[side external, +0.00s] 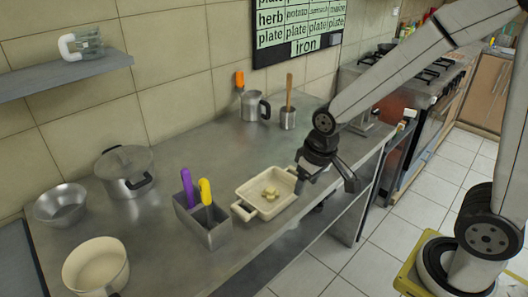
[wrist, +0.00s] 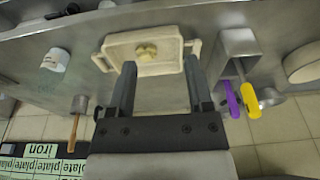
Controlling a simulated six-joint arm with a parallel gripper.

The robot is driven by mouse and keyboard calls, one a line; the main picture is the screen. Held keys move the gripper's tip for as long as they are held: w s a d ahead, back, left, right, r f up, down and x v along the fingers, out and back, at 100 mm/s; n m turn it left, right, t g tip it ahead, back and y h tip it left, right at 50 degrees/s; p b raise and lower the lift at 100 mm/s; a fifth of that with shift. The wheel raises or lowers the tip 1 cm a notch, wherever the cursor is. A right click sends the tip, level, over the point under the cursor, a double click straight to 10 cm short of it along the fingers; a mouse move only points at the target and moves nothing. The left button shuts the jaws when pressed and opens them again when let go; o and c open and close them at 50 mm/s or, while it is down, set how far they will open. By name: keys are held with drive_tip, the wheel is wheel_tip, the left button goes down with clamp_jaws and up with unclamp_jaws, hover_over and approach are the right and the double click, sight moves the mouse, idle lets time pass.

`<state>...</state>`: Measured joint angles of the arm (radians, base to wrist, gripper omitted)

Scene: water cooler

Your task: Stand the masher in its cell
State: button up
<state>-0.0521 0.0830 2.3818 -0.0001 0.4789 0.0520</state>
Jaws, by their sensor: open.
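A grey metal caddy (side external: 203,231) stands left of the baking dish and holds a purple handle (side external: 187,186) and a yellow handle (side external: 206,191). The heads of both tools are hidden in it. I cannot tell which tool is the masher. An orange-handled tool (side external: 239,80) stands at a metal jug, and a wooden handle (side external: 289,92) rises from a small metal pot; their lower ends are hidden. My gripper (side external: 326,180) is open and empty near the right end of the dish. In the wrist view, its fingers (wrist: 158,82) point toward the dish, with the caddy (wrist: 238,42) to the right.
The counter (side external: 185,143) is bare behind the caddy. A shelf (side external: 65,76) hangs on the wall.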

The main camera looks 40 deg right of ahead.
drive_tip(key=s, duration=0.1)
drive_tip(key=s+d+f, duration=0.1)
drive_tip(key=s, duration=0.2)
drive_tip(key=shift+s+d+f, duration=0.25)
drive_tip(key=shift+d+f, duration=0.1)
